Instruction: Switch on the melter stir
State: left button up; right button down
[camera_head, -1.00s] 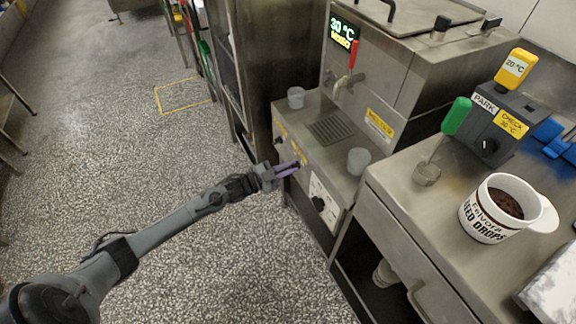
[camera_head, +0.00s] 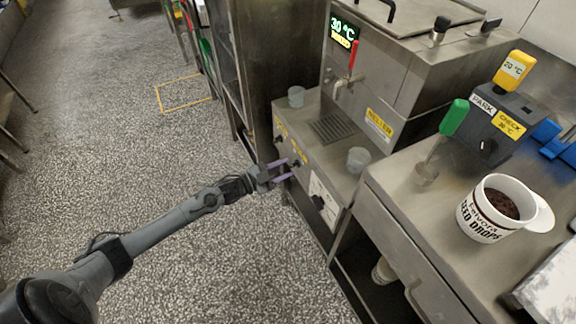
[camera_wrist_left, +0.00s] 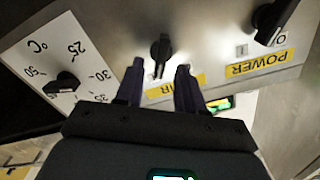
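The melter (camera_head: 395,75) is a steel machine with a lit 30 °C display (camera_head: 343,32). On its lower front panel is a black stir knob (camera_wrist_left: 160,52), above a yellow label (camera_wrist_left: 172,86) that my fingers partly cover. In the wrist view the knob lies between and just beyond the fingertips of my left gripper (camera_wrist_left: 160,68). In the head view my left gripper (camera_head: 287,169) is open at the panel, fingers spread towards the knob. I cannot tell whether they touch it. My right gripper is out of view.
A POWER switch (camera_wrist_left: 272,22) and a temperature dial (camera_wrist_left: 64,84) flank the stir knob. Plastic cups (camera_head: 358,160) stand on the ledge above. A drops tub (camera_head: 482,222) and a green-handled tool (camera_head: 454,117) are on the right counter. Floor in front is free.

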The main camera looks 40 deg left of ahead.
pick_arm(q)
jog(key=p+v, duration=0.3)
jog(key=v, duration=0.5)
jog(key=shift+s, duration=0.35)
jog(key=shift+a, duration=0.1)
